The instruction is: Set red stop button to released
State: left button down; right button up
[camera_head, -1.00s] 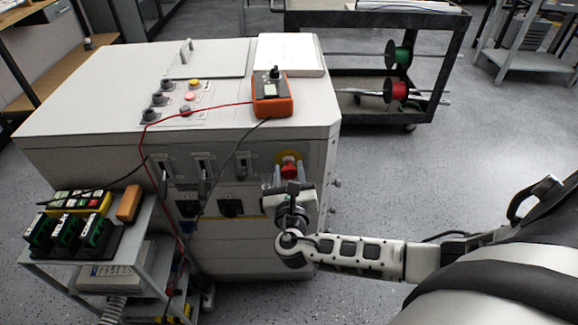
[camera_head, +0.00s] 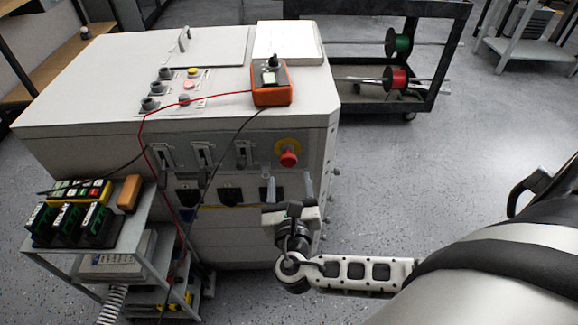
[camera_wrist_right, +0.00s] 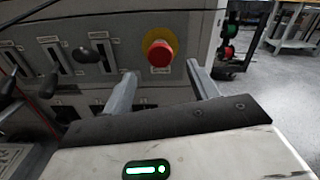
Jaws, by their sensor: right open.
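The red stop button (camera_head: 288,158) is a mushroom head on a yellow ring on the upper right of the cabinet's front face. It also shows in the right wrist view (camera_wrist_right: 160,54), beyond my fingers and clear of them. My right gripper (camera_head: 289,186) is open and empty, just below the button in the head view. In the right wrist view its two fingers (camera_wrist_right: 163,82) stand apart, with the button above and between their tips. Nothing hides the button in either view. My left gripper is not in view.
The grey cabinet (camera_head: 90,110) has several levers left of the button. An orange meter (camera_head: 271,84) with red and black leads sits on top. A small cart (camera_head: 130,250) stands at the left. A dark rack (camera_head: 440,60) with cable spools stands behind.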

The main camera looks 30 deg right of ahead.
jog(key=v, duration=0.9)
jog(key=shift+a, duration=0.1)
jog(key=s+d+f+m+g+y, duration=0.25)
jog(key=s+f+m+g, duration=0.2)
jog(key=m+g, duration=0.8)
jog(key=s+a+r+m+y, duration=0.35)
jog(key=s+m+y, duration=0.25)
jog(key=m, duration=1.1)
jog(key=w+a+f+t+y+p, duration=0.1)
jog(key=w+a+t+y, duration=0.3)
jog(key=w+a+t, duration=0.2)
jog(key=shift+w+t+p, duration=0.25)
jog(key=shift+t+p, duration=0.15)
jog(key=shift+t, duration=0.55)
